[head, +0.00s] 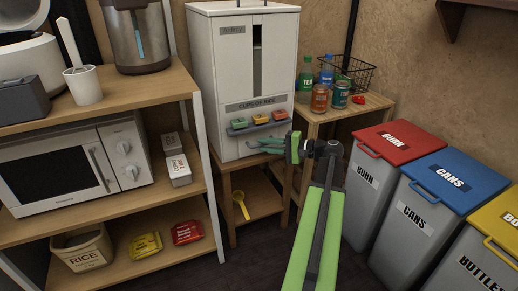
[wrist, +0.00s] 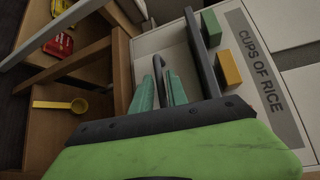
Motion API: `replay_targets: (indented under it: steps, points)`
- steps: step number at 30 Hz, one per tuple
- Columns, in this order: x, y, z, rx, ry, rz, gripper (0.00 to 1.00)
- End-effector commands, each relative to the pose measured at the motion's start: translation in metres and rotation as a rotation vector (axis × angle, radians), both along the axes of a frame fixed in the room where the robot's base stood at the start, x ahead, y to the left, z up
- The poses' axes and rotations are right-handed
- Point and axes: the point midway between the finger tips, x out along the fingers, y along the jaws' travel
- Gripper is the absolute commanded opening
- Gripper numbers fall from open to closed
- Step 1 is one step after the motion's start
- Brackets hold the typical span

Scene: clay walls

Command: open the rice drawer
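The white rice dispenser (head: 230,70) stands on a low wooden stand, with a "CUPS OF RICE" label that also shows in the wrist view (wrist: 262,75). Green, orange and red buttons sit above a grey ledge (head: 258,126) on its front. My gripper (head: 254,147) is at the lower front of the dispenser, below that ledge. In the wrist view its teal fingers (wrist: 160,90) are apart, with a thin grey curved handle (wrist: 161,66) between them. I cannot tell whether they touch it. The drawer's outline is partly hidden by my gripper.
A yellow scoop (head: 241,205) lies on the stand's lower shelf. A wooden shelf with a microwave (head: 60,170) stands left. Bottles and cans stand on a small table (head: 378,102) at right.

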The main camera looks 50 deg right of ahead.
Motion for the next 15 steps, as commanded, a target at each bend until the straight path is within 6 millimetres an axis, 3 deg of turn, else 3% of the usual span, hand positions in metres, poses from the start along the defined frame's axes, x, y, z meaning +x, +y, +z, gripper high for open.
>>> replay_targets:
  steps: [6, 15]
  points:
    - [0.022, 0.009, -0.004, 0.000, 0.000, 0.000, 0.19]
    - [0.024, 0.010, -0.004, 0.000, 0.000, -0.001, 0.17]
